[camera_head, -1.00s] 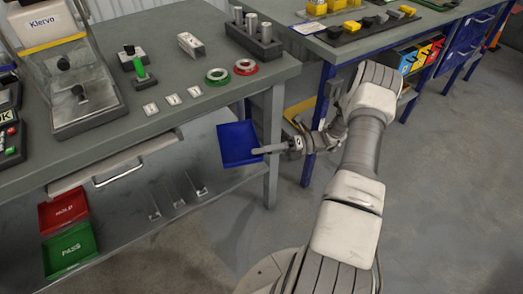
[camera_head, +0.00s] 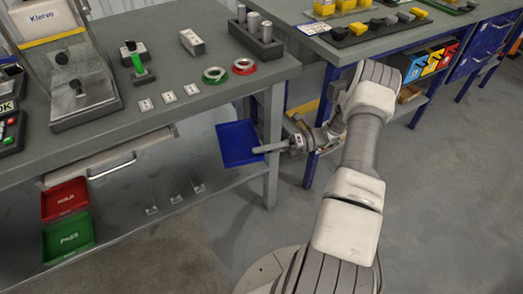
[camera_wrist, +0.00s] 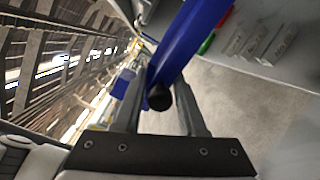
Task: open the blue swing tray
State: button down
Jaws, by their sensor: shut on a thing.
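The blue swing tray (camera_head: 238,143) shows below the front edge of the left bench, near its right leg. My gripper (camera_head: 262,149) reaches it from the right, at the tray's right side. In the wrist view, my gripper (camera_wrist: 160,84) has its fingers on either side of a round black knob (camera_wrist: 159,98) and is shut on it. The tray's blue wall (camera_wrist: 186,42) rises just beyond the knob. The finger contact is partly hidden, and I cannot see the tray's pivot.
The grey bench (camera_head: 210,108) overhangs the tray, and its leg (camera_head: 272,150) stands close to my gripper. A blue-legged bench (camera_head: 318,110) is behind my wrist. A red tray (camera_head: 64,200) and a green tray (camera_head: 68,238) lie lower left. Floor at right is clear.

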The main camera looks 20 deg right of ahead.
jog(key=shift+w, duration=0.1)
jog(key=c, duration=0.7)
grip_release()
jog(key=shift+o, duration=0.2)
jog(key=s+d, duration=0.2)
jog(key=d, duration=1.5)
jog(key=shift+s, duration=0.35)
jog(key=shift+d, duration=0.1)
